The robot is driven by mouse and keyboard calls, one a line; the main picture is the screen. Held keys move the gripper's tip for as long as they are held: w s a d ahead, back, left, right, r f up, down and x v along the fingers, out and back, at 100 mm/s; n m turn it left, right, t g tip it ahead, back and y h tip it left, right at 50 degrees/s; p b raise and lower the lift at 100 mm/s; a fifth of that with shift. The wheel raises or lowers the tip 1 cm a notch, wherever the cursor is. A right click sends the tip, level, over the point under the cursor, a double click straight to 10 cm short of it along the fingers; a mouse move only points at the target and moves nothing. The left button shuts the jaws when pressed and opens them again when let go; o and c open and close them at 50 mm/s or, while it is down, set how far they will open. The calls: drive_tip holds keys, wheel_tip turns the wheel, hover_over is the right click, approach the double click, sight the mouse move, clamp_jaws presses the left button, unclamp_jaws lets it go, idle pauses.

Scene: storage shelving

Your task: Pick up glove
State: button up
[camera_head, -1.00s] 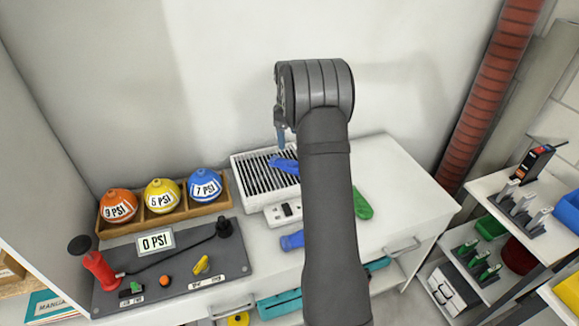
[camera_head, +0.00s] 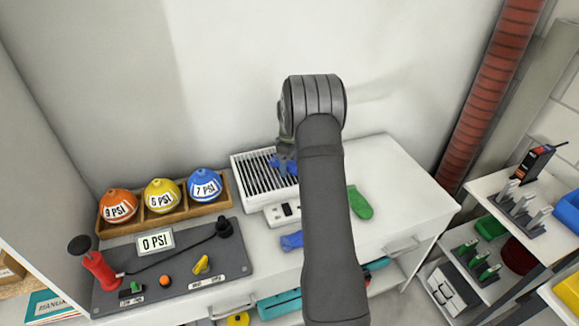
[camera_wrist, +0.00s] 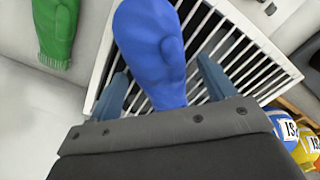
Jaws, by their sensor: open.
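A blue glove (camera_wrist: 150,50) lies on the white slatted rack (camera_wrist: 265,48) in the wrist view. My gripper (camera_wrist: 163,85) is open, with one blue-grey finger on each side of the glove and its near end between them. I cannot tell whether the fingers touch it. In the head view the blue glove (camera_head: 284,164) shows on the rack (camera_head: 240,166), partly hidden by my arm. A green glove (camera_head: 359,203) lies on the counter to the right and also shows at the upper left of the wrist view (camera_wrist: 55,30). Another blue item (camera_head: 291,241), perhaps a glove, lies at the counter front.
A white box (camera_head: 277,215) with a dark switch sits in front of the rack. To the left are a wooden tray (camera_head: 166,213) with orange, yellow and blue balls and a grey control panel (camera_head: 185,270). The counter's right side (camera_head: 398,185) is clear.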

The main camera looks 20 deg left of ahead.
drive_tip(key=c, duration=1.1)
drive_tip(key=shift+r, duration=0.15)
